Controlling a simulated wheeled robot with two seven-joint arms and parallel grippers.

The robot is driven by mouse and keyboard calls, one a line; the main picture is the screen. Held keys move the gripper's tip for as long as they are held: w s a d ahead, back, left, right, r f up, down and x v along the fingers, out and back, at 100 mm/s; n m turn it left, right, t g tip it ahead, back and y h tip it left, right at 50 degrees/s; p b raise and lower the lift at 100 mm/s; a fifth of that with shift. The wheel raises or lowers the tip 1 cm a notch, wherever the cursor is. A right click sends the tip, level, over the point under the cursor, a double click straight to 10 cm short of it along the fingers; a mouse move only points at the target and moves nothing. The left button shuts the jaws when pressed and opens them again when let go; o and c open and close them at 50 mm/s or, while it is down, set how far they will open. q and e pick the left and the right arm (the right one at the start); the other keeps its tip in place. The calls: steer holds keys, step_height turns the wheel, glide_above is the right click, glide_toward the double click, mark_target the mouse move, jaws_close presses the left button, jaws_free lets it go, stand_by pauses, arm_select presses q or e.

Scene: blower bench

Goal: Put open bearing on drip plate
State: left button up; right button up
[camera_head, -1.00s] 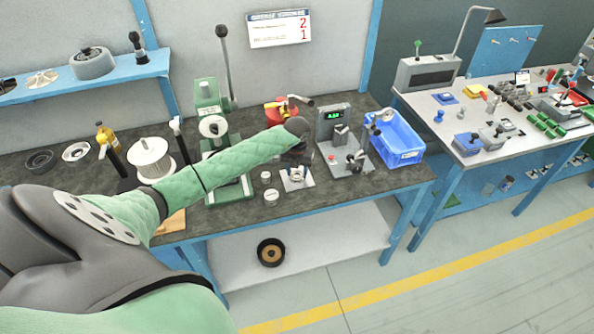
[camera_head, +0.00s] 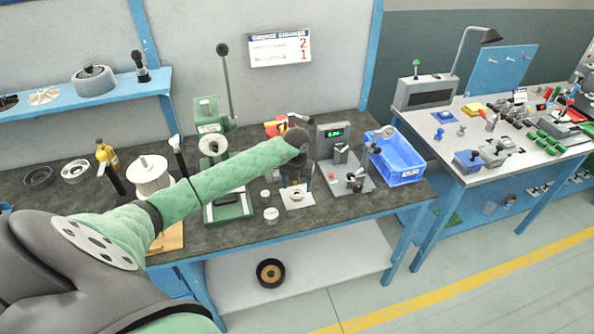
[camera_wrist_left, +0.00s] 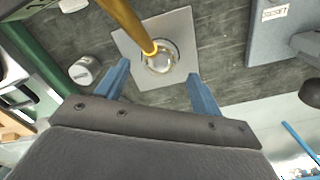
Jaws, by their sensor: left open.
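The drip plate (camera_head: 287,206) is a light square plate on the dark bench top; its bare surface also shows in the wrist view (camera_wrist_left: 181,25). A round metal ring, which looks like the open bearing (camera_wrist_left: 162,64), lies on it near the middle. My left gripper (camera_wrist_left: 160,78) is open above the plate, its blue fingers apart on either side of the ring and not visibly touching it. In the head view the left gripper (camera_head: 297,185) points down over the plate. A gold tube (camera_wrist_left: 128,22) reaches over the plate and hides part of the ring. My right gripper is out of view.
A small metal cylinder (camera_head: 271,213) stands left of the plate. A blue bin (camera_head: 405,171) stands at the bench's right end.

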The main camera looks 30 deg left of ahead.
arm_select(q)
step_height(320, 180, up, 4)
steer(key=b, duration=0.2)
step_height(320, 180, up, 5)
steer(key=b, duration=0.2)
glide_above(297, 196)
steer(key=shift+s+r, duration=0.1)
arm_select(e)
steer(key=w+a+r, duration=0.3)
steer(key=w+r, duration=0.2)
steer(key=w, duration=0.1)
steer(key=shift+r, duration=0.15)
